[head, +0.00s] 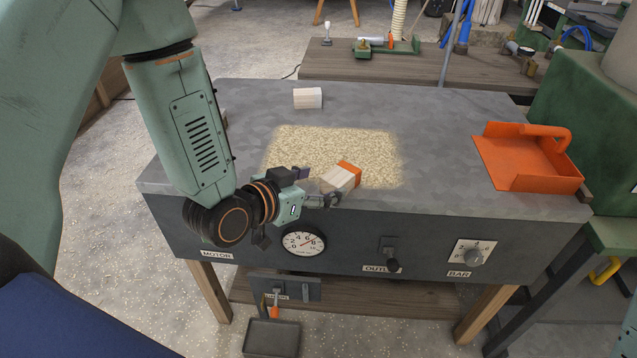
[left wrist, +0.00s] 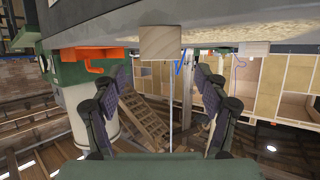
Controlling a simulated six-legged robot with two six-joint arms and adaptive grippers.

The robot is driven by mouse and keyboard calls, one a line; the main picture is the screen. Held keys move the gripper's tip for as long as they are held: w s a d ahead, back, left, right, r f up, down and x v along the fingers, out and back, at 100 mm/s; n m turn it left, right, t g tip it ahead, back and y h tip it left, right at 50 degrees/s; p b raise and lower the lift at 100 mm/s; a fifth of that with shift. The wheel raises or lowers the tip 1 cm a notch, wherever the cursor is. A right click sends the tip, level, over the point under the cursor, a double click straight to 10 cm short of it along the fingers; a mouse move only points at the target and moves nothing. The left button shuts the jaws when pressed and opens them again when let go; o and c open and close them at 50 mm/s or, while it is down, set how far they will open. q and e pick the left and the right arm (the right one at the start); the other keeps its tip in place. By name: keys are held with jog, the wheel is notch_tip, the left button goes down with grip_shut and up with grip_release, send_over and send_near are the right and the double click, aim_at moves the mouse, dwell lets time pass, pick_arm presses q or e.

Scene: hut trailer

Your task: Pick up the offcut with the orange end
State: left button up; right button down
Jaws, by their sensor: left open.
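The offcut with the orange end (head: 336,180) is a pale wood block lying near the front edge of the grey bench top, on the edge of a sawdust patch. Its orange end points away from the front edge. In the left wrist view its plain end (left wrist: 161,43) shows ahead, roughly centred between the fingers; the orange end is hidden there. My left gripper (head: 318,187) is open and empty, with its fingertips close to the plain end. It also shows open in the left wrist view (left wrist: 161,80). Whether a finger touches the block I cannot tell. My right gripper is out of view.
A plain offcut (head: 307,98) lies at the back of the bench (head: 430,120). An orange dustpan (head: 525,158) sits at the right. The sawdust patch (head: 300,148) covers the middle. A dial and switches line the front panel.

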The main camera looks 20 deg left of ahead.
aim_at(333, 179)
pick_arm(q)
jog(key=b+x, duration=0.1)
jog(key=x, duration=0.5)
jog(key=shift+w+d+f, duration=0.15)
jog(key=shift+w+f, duration=0.1)
jog(key=shift+w, duration=0.05)
jog(key=shift+w+f, duration=0.25)
jog(key=shift+w, duration=0.25)
jog(key=shift+d+r, duration=0.1)
jog(key=shift+d, duration=0.05)
jog(key=shift+c, duration=0.2)
jog(key=c, duration=1.2)
